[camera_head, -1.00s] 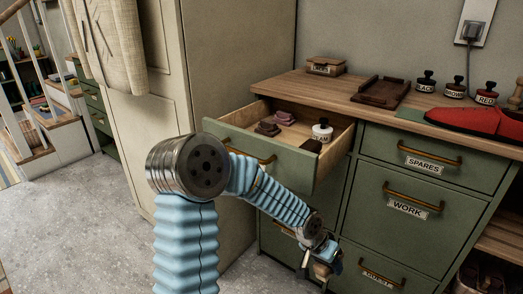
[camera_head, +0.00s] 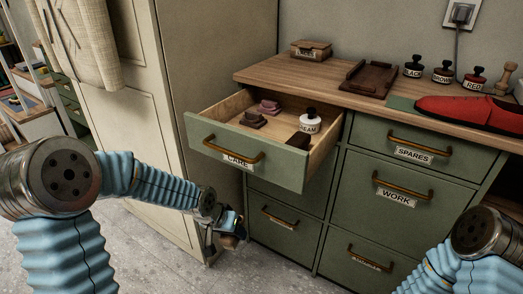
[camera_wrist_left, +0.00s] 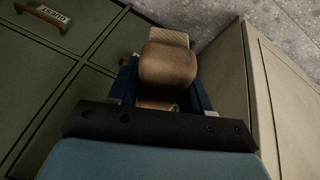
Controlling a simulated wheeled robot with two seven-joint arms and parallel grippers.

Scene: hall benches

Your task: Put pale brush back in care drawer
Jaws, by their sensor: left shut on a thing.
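The care drawer (camera_head: 270,169), labelled CARE, is pulled open in the green cabinet. Inside it are a white jar with a black knob (camera_head: 310,121), a dark block (camera_head: 299,140) and two small reddish-brown pieces (camera_head: 262,112). My left gripper (camera_head: 231,232) is below and in front of the drawer, near the floor. It is shut on a brown wooden thing with pale bristles, the pale brush (camera_wrist_left: 168,65), seen closely in the left wrist view. My right arm enters at the lower right; its gripper is outside the picture.
The wooden bench top (camera_head: 310,73) bears a small box (camera_head: 311,49), a brown tray (camera_head: 369,79), several labelled jars and a red shoe (camera_head: 465,112). A tall beige cupboard (camera_head: 150,110) stands left of the drawer. Shut drawers lie below and right.

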